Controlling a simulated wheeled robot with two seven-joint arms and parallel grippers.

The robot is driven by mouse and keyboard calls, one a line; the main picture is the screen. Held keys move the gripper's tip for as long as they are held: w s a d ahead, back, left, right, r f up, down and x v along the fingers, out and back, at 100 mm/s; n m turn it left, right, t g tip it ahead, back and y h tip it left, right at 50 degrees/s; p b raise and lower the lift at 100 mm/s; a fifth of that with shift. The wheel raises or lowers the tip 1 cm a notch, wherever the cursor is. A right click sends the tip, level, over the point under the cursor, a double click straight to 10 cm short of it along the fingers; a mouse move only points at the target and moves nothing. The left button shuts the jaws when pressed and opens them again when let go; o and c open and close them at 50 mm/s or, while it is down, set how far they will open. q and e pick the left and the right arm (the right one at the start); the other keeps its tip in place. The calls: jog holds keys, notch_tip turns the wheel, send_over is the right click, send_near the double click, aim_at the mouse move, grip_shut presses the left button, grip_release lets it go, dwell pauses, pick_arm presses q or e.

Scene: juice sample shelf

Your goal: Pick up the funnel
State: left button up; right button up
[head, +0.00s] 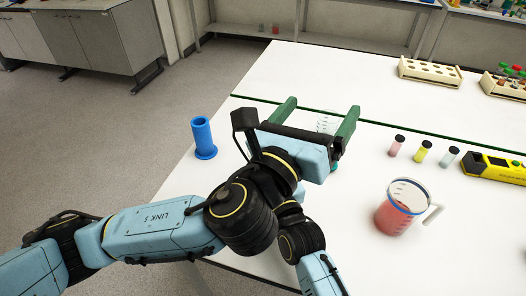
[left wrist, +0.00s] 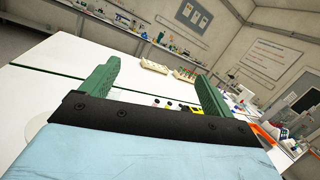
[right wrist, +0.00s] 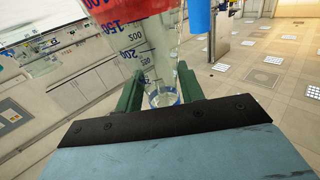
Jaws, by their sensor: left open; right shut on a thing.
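I cannot clearly make out a funnel. A clear thing (head: 327,121) shows behind the fingers of my left gripper in the head view, partly hidden, and I cannot tell its shape. In the head view the right gripper is mostly hidden behind the left one.
A jug (head: 393,216) of red liquid stands at the right. Capped vials (head: 421,152), a yellow device (head: 490,167) and a tube rack (head: 430,72) lie beyond. A blue cylinder (head: 203,139) stands near the left edge.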

pick_arm(q)
jog(key=s+a+f+n+g+y, duration=0.2)
jog(key=s+a+f+g+y, duration=0.1)
jog(key=a+f+y, duration=0.6)
jog(key=shift+m+h, duration=0.3)
jog(key=x, duration=0.4)
jog(key=f+x, duration=0.1)
jog(key=x, duration=0.2)
jog(key=a+x, duration=0.1)
jog(key=x, duration=0.3)
jog(key=shift+w+f, duration=0.1)
jog(key=shift+f, duration=0.25)
jog(key=c, duration=1.1)
jog(key=shift+o, duration=0.2)
jog(key=shift+r, duration=0.15)
jog(key=shift+r, duration=4.85)
